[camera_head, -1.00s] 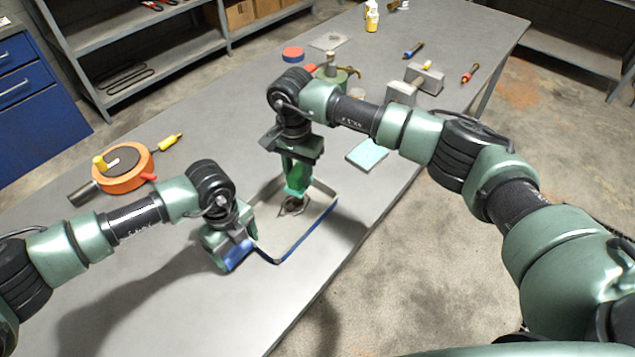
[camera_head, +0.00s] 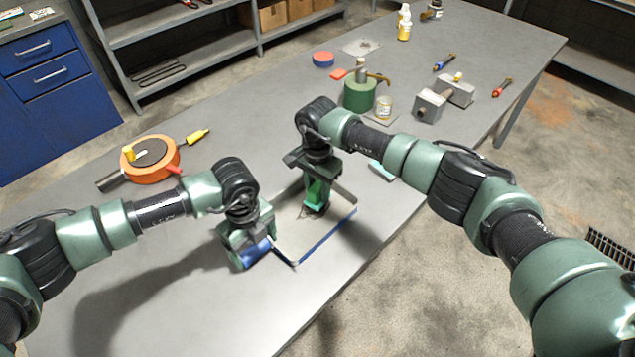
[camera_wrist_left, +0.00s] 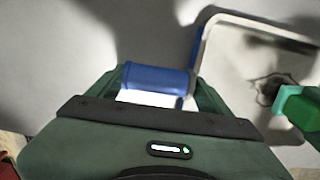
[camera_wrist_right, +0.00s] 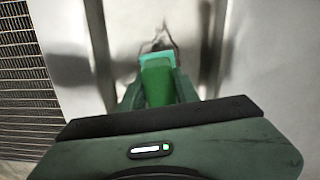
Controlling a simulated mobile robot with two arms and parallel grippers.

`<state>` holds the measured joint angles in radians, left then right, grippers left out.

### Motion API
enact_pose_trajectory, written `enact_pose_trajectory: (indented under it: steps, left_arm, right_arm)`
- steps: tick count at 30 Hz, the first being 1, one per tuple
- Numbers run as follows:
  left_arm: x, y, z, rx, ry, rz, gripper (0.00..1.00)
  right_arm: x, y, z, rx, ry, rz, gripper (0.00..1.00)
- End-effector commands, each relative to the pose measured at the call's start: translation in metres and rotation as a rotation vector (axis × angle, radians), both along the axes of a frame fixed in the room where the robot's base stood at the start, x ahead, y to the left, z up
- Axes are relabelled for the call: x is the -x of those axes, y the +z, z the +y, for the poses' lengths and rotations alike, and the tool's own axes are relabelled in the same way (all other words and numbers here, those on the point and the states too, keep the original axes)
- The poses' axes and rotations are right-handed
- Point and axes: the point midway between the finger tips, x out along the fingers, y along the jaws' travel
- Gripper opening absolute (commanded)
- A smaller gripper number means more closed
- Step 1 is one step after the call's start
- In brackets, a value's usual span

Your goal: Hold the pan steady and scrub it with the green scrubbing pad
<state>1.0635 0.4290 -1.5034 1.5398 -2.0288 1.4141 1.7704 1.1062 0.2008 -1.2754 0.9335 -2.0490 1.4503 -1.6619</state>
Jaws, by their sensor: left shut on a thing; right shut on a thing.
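The pan (camera_head: 328,228) is a shallow, light square tray with a blue front edge, flat on the grey table. My left gripper (camera_head: 254,250) is shut on its blue handle (camera_wrist_left: 155,78), at the pan's left corner. My right gripper (camera_head: 317,182) is shut on a green block-shaped scrubbing pad (camera_head: 317,196), pointing down over the pan floor. The pad also shows in the right wrist view (camera_wrist_right: 158,82), with a dark scribbled stain (camera_wrist_right: 160,42) just beyond its tip. The left wrist view shows the stain (camera_wrist_left: 272,86) beside the pad. I cannot tell whether the pad touches the pan.
A teal block (camera_head: 382,170) lies partly hidden behind my right forearm. An orange round item (camera_head: 150,160) sits at the left. A green canister (camera_head: 359,93), glass jar (camera_head: 384,106) and grey blocks (camera_head: 440,98) stand behind. The table's front edge is close to the pan.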

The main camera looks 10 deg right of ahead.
Motion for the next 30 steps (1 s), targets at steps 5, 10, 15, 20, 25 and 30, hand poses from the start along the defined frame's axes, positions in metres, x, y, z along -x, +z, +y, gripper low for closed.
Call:
enact_pose_trajectory:
  steps: [5, 10, 15, 20, 25, 30]
  left_arm:
    - [-0.001, 0.001, -0.001, 0.002, 0.000, -0.003, 0.15]
    - [-0.001, 0.001, -0.001, 0.002, 0.000, -0.003, 0.15]
    - [-0.001, 0.001, -0.001, 0.002, 0.000, -0.003, 0.15]
    - [-0.001, 0.001, -0.001, 0.002, 0.000, -0.003, 0.15]
    - [-0.001, 0.001, -0.001, 0.002, 0.000, -0.003, 0.15]
    - [-0.001, 0.001, -0.001, 0.002, 0.000, -0.003, 0.15]
  right_arm:
    - [0.001, -0.018, 0.000, -0.001, -0.001, 0.002, 0.00]
    - [0.007, -0.018, 0.011, -0.003, 0.004, 0.000, 0.00]
    - [0.017, -0.024, 0.023, -0.002, 0.002, 0.001, 0.00]
    - [0.025, -0.025, 0.034, -0.002, 0.002, 0.001, 0.00]
    - [0.021, -0.025, 0.029, 0.000, -0.003, 0.000, 0.00]
    - [0.012, -0.025, 0.016, 0.000, -0.003, 0.000, 0.00]
